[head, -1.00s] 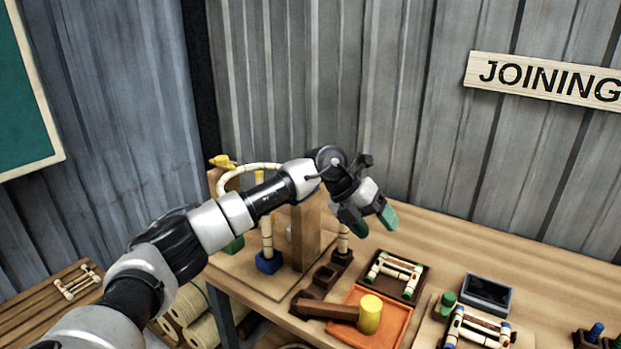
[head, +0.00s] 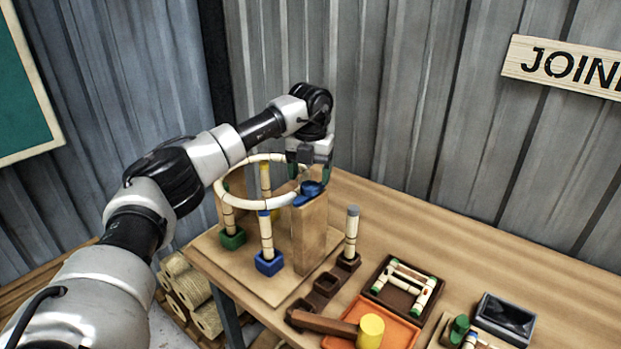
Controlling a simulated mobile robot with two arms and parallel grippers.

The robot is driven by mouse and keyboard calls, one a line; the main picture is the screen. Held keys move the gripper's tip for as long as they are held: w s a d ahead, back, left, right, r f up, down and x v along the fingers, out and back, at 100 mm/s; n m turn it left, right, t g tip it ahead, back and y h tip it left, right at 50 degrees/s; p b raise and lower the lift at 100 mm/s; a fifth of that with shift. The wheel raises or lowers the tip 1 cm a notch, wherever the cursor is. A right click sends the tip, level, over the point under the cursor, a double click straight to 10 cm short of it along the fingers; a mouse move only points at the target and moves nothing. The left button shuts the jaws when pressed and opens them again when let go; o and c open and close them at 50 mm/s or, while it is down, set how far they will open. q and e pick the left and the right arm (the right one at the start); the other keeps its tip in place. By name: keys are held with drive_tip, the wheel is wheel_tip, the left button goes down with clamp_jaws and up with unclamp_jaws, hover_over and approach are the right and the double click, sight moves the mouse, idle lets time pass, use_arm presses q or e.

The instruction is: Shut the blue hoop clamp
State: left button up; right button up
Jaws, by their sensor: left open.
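The blue hoop clamp (head: 312,188) sits on top of an upright wooden post (head: 312,236), at the right side of the pale rattan hoop (head: 238,203). Its blue part lies beside the hoop's rim, but I cannot tell how far the clamp is open. My left gripper (head: 309,168) points down just above the clamp. It is open, with nothing seen between its fingers. Whether its fingers touch the clamp is unclear. My right gripper is out of view.
Rattan uprights stand in a green socket (head: 232,238) and a blue socket (head: 268,263) under the hoop. A mallet (head: 370,331) lies on an orange tray (head: 401,334). A dark tray with a small rattan frame (head: 405,286) is behind it. The table's back right is clear.

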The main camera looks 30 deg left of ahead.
use_arm(q)
wheel_tip(320, 180, down, 2)
drive_tip(key=shift+f, duration=0.35)
drive_tip(key=shift+c, duration=1.6)
drive_tip(key=c, duration=0.6)
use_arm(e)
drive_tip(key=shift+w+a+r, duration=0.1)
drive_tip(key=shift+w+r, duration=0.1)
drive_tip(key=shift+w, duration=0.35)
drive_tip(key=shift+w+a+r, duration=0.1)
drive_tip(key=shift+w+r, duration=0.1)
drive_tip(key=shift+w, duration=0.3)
